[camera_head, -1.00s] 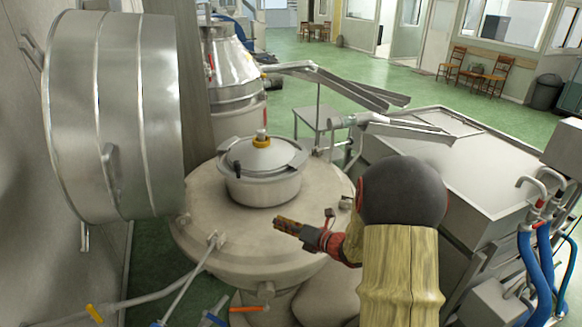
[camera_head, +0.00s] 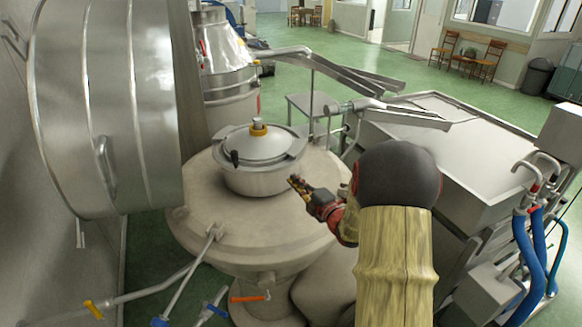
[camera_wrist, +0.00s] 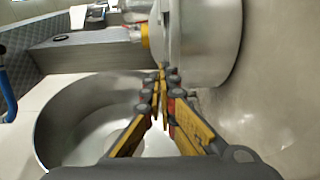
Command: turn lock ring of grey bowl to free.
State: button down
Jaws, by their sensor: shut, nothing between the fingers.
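The grey bowl (camera_head: 262,182) is a round metal pot on top of the broad pale round housing. Its domed lid (camera_head: 262,146) has a yellow collar (camera_head: 258,129) at the top and a dark grip (camera_head: 235,158) at the front left of the rim. Which part is the lock ring is not clear. My gripper (camera_head: 294,181) is shut and empty, just right of the bowl's front side; whether it touches is unclear. In the wrist view, my gripper's fingertips (camera_wrist: 164,72) meet beside a curved metal wall, with a yellow part (camera_wrist: 145,36) beyond.
A large steel drum (camera_head: 100,110) stands close on the left. The pale housing (camera_head: 215,220) has bare space in front of the bowl. A steel tank (camera_head: 475,160) and blue hoses (camera_head: 530,265) are on the right. A cone-topped vessel (camera_head: 222,55) stands behind.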

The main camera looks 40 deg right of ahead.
jog(key=w+d+p, duration=0.1)
jog(key=w+d, duration=0.4)
jog(key=w, duration=0.5)
jog(key=shift+d, duration=0.15)
